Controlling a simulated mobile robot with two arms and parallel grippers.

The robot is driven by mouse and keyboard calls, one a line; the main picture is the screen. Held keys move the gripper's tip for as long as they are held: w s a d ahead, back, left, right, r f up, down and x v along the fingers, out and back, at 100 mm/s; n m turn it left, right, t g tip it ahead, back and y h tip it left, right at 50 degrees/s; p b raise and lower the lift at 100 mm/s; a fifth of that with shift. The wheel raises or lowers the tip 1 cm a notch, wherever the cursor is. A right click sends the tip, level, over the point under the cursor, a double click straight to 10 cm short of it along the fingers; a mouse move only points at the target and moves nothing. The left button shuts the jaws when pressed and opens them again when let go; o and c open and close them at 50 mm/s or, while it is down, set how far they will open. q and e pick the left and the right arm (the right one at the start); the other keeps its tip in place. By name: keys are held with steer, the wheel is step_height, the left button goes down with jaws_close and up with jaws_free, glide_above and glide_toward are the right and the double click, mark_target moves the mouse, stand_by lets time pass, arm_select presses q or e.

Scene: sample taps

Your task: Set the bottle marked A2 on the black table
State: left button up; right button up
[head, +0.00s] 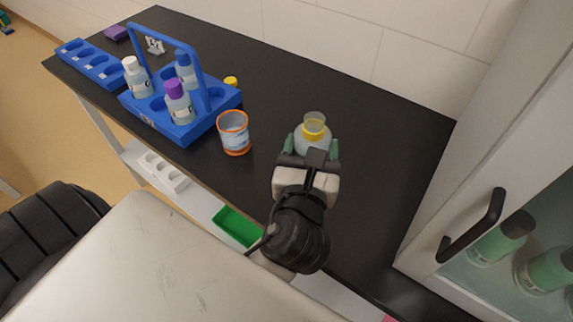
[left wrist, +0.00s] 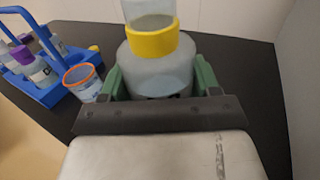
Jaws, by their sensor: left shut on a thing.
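A translucent grey bottle with a yellow neck ring (head: 312,134) is between the green fingers of my left gripper (head: 311,148), which is shut on it. The bottle is upright over the black table (head: 385,130); I cannot tell whether its base touches the top. In the left wrist view the same bottle (left wrist: 155,68) fills the space between the fingers. Its top looks open and clear. Its marking is mostly hidden by the gripper and cannot be read. My right gripper is not in view.
A clear cup with orange rims (head: 234,133) stands left of the bottle. Beyond it is a blue handled carrier (head: 185,130) with several bottles, and a blue rack (head: 92,65). A glass-fronted cabinet (head: 460,150) stands at right. The table is clear behind and right of the bottle.

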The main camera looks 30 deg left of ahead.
arm_select(q)
steer(key=a+f, duration=0.2)
steer(key=a, duration=0.1)
steer(key=w+a+f+b, duration=0.1)
steer(key=a+f, duration=0.1)
steer(key=a, duration=0.1)
steer(key=a+f, duration=0.2)
steer(key=a, duration=0.1)
steer(key=shift+w+a, duration=0.2)
steer(key=shift+w, duration=0.1)
step_height(320, 180, down, 4)
steer(key=shift+r+b, duration=0.15)
steer(key=shift+b, duration=0.8)
steer(key=shift+r, duration=0.1)
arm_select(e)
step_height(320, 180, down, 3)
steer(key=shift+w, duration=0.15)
arm_select(q)
steer(key=o, duration=1.1)
steer(key=shift+c, duration=0.2)
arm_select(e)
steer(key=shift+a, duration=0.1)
